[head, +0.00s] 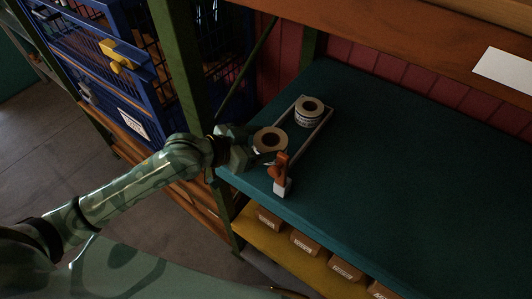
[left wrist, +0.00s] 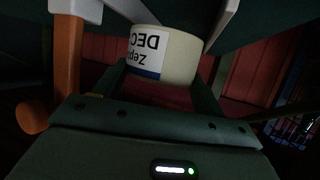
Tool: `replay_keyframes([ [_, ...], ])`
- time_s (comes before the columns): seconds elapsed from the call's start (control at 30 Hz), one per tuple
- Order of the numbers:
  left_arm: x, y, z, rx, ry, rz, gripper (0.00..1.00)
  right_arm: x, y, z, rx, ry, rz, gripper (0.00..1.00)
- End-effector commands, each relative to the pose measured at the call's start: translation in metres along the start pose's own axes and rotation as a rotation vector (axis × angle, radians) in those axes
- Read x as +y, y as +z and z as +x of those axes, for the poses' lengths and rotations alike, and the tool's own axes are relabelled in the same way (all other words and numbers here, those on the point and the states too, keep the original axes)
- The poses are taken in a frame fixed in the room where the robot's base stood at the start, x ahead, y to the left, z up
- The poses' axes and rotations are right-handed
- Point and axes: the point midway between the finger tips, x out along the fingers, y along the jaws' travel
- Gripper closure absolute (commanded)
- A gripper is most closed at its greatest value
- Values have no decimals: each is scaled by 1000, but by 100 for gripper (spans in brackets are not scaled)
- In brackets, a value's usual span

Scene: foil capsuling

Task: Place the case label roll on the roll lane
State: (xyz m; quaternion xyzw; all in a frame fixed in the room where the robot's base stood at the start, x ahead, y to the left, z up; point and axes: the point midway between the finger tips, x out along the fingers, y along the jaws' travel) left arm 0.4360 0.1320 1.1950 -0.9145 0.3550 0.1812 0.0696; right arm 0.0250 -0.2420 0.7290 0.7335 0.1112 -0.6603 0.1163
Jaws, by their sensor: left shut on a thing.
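The case label roll (head: 270,132), a pale ring with a brown core, is held in my left gripper (head: 256,145) at the near end of the roll lane. In the left wrist view the roll (left wrist: 178,68) sits between the fingers, its printed label upside down. The roll lane (head: 322,128) is a narrow pale-railed track on the teal shelf. A second roll (head: 310,117) stands at its far end. Whether the held roll touches the lane is unclear. My right gripper is not in view.
A green upright (head: 178,65) is left of the shelf (head: 400,170), which is clear on the right. Brown boxes (head: 305,243) sit below.

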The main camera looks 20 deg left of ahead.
Motion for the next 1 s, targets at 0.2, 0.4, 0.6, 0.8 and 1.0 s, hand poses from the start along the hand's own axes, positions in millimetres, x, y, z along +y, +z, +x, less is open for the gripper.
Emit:
replay_keyframes([
  [0.2,0,30,13,1,0,-3,57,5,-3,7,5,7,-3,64],
  [0.4,0,36,15,3,0,0,57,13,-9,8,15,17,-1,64],
  [0.6,0,38,16,2,-1,0,57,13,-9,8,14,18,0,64],
  [0.8,0,39,16,1,-1,0,8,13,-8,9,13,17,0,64],
  [1.0,0,39,16,1,-1,0,8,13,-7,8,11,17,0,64],
])
